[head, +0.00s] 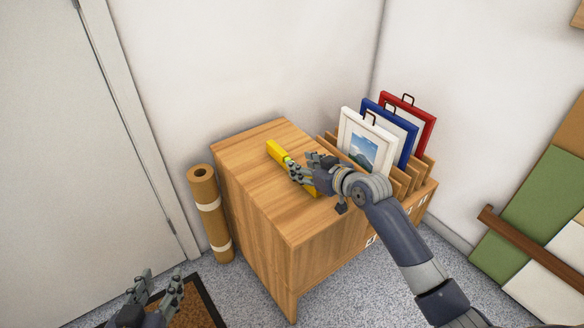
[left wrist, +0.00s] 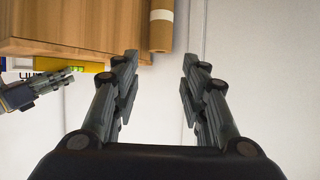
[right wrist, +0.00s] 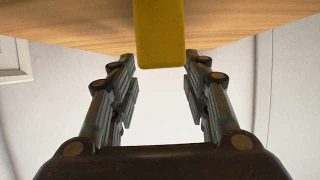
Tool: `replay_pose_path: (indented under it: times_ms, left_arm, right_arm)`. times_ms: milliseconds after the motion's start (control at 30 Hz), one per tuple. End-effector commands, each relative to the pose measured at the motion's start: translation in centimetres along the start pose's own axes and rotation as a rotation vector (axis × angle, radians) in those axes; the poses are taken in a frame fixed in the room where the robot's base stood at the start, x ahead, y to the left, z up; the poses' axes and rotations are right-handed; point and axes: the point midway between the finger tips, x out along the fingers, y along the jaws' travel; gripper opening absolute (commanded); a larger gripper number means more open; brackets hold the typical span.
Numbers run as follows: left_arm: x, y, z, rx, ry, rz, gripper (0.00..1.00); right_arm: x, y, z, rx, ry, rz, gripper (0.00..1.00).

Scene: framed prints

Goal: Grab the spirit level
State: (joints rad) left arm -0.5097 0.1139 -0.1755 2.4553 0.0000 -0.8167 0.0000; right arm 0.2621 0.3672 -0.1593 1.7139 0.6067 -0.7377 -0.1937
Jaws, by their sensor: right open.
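The yellow spirit level (head: 276,151) lies on top of the wooden cabinet (head: 243,150), partly hidden behind my right gripper in the head view. My right gripper (head: 298,169) is over the level, with its fingers apart. In the right wrist view the yellow end of the level (right wrist: 160,35) shows between and beyond the open fingers (right wrist: 159,85); whether they touch it I cannot tell. My left gripper (head: 158,284) is open and empty, low in front of the door and away from the cabinet. The left wrist view also shows its fingers (left wrist: 160,75) apart.
Framed prints with white (head: 364,150), blue (head: 405,124) and red (head: 425,112) frames stand in a slotted rack (head: 413,177) right of my right gripper. A brown roll (head: 208,205) stands left of the cabinet. A mat (head: 203,305) lies on the floor. The cabinet's left top is clear.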

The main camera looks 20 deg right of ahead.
Motion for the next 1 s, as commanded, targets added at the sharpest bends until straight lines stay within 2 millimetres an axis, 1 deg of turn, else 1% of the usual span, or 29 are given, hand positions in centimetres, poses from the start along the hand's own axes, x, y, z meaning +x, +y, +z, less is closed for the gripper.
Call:
replay_pose_path:
  times_ms: [67, 267, 500, 600, 733, 1000]
  left_arm:
    - [0.2, 0.1, -0.8, 0.000, 0.041, 0.003, 0.40]
    - [0.3, 0.6, -4.2, 0.000, 0.208, 0.012, 0.40]
    - [-0.4, 1.1, -8.1, -0.003, 0.411, 0.025, 0.40]
    - [-0.9, 1.3, -9.4, -0.004, 0.476, 0.029, 0.40]
    - [-1.3, 1.4, -10.3, -0.005, 0.524, 0.031, 0.40]
    - [-1.4, 1.4, -10.6, -0.005, 0.535, 0.032, 0.40]
  right_arm:
    - [0.5, -0.1, 0.2, 0.001, 0.000, -0.001, 0.43]
    - [2.0, -0.3, 0.3, 0.002, 0.000, -0.001, 0.43]
    - [3.9, -0.4, 0.3, 0.001, 0.000, -0.001, 0.43]
    - [4.5, -0.4, 0.3, 0.002, -0.001, 0.000, 0.43]
    - [4.9, -0.4, 0.2, 0.001, 0.000, 0.000, 0.43]
    - [5.0, -0.4, 0.2, 0.000, -0.001, 0.000, 0.43]
